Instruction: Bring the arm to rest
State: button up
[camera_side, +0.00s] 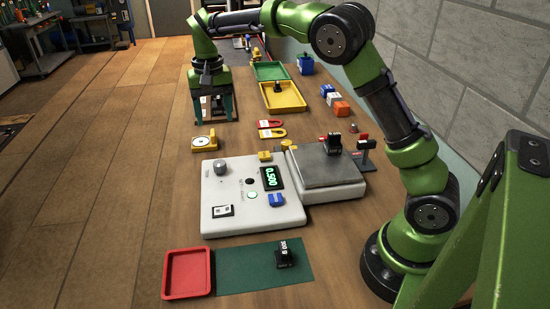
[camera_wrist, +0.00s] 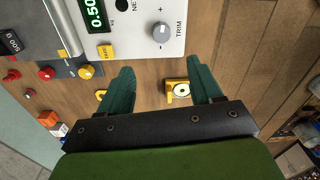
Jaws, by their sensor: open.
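My gripper (camera_side: 214,107) is at the far left part of the bench in the side view, pointing down, with its two teal fingers apart. In the wrist view my gripper (camera_wrist: 164,85) is open, with bare wood between the fingers and a yellow block with a white dial (camera_wrist: 178,91) by the right finger. That yellow block (camera_side: 204,142) sits on the bench nearer the side camera than my gripper. Something pale shows behind the fingers in the side view, too hidden to tell.
A scale console (camera_side: 237,197) reads 0.500; a black weight (camera_side: 334,143) stands on its grey pan (camera_side: 328,166). A red tray (camera_side: 187,273) and green mat (camera_side: 262,268) lie in front.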

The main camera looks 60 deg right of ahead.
jog(key=s+a+r+n+t+y, duration=0.1)
jog(key=s+r+t, duration=0.1)
jog(key=s, duration=1.1)
jog(key=s+a+r+n+t+y, duration=0.1)
jog(key=s+t, duration=0.4)
jog(key=s, duration=0.9)
jog(key=shift+a+r+n, duration=0.6)
jog(key=shift+a+r, duration=0.1)
jog(key=shift+r, duration=0.2)
